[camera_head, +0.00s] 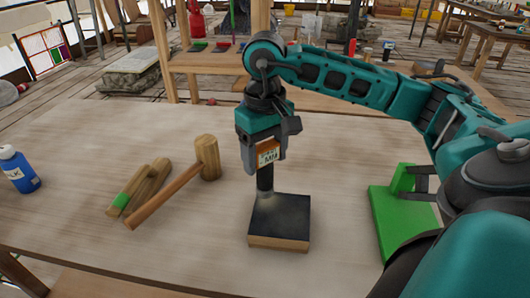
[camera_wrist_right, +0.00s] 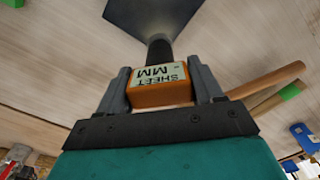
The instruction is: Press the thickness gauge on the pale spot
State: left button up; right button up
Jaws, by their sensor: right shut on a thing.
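My right gripper (camera_head: 266,152) is shut on the thickness gauge (camera_head: 268,155), an orange block with a pale "SHEET MM" label and a black probe pointing down. In the wrist view the gauge (camera_wrist_right: 160,88) sits between both fingers (camera_wrist_right: 160,90). A dark grey sheet (camera_head: 285,218) lies on a wooden block on the table. The probe tip is at or just over the sheet's far left part; I cannot tell if it touches. The sheet (camera_wrist_right: 150,14) also shows beyond the probe in the wrist view. My left gripper is not in view.
A green stand (camera_head: 392,225) is right of the sheet. A wooden mallet (camera_head: 207,158), wooden sticks (camera_head: 140,187) with a green band and a blue bottle (camera_head: 17,170) lie or stand to the left. The table's (camera_head: 170,240) front is clear.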

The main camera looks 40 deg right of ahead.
aim_at(265, 145)
jog(key=shift+f+b, duration=0.75)
jog(key=shift+f, duration=0.1)
jog(key=shift+r, duration=0.1)
dwell(1.4)
jog(key=shift+r+p, duration=1.65)
jog(key=shift+r, duration=0.85)
